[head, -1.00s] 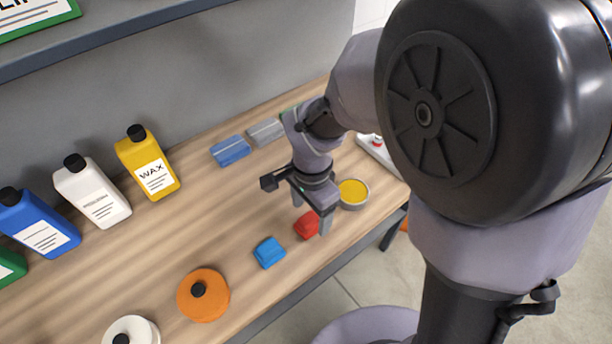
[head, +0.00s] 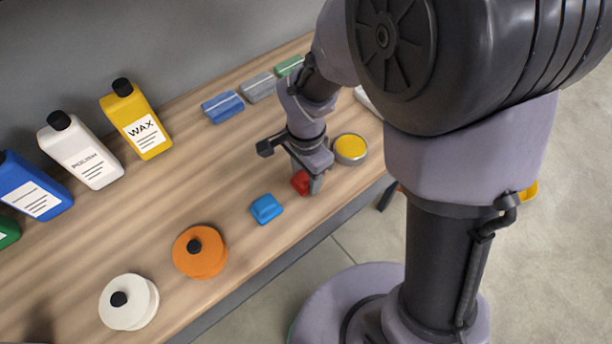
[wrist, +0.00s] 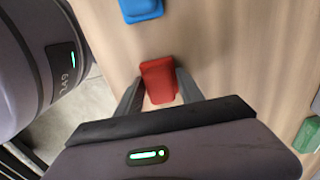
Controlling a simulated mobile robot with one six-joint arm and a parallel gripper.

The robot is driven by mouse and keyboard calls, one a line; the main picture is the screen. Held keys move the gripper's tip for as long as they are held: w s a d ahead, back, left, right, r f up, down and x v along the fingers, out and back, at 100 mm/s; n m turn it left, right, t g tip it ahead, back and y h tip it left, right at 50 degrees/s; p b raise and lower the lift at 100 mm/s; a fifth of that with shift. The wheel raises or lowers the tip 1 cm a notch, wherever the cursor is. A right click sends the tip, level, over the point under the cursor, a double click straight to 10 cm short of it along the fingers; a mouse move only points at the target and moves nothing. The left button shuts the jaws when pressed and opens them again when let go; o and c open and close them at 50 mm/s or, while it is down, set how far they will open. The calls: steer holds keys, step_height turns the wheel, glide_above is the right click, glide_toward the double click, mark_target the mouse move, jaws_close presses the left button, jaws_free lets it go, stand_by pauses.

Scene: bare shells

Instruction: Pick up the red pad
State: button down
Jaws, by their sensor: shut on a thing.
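The red pad (head: 300,182) is a small red block near the front edge of the wooden bench, partly hidden by my gripper in the head view. In the wrist view the red pad (wrist: 159,80) sits between the two grey fingers. My gripper (head: 309,183) points down over it and is shut on it; in the wrist view my gripper (wrist: 160,92) has a finger on each side of the pad. The pad appears to be at the bench surface; I cannot tell whether it is lifted.
A blue pad (head: 266,208) lies just left of the red one, and a yellow-topped tin (head: 350,149) stands close right. Orange (head: 200,252) and white (head: 129,301) discs lie front left. Bottles stand at the back, including yellow wax (head: 137,119). Folded cloths (head: 223,106) lie behind.

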step_height(320, 180, up, 4)
steer(key=shift+r+p, duration=0.1)
steer(key=shift+p, duration=1.05)
steer(key=s+d+b, duration=0.1)
steer(key=s+b, duration=0.5)
steer(key=s, duration=1)
steer(key=shift+r+b, duration=0.3)
steer(key=shift+r, duration=0.1)
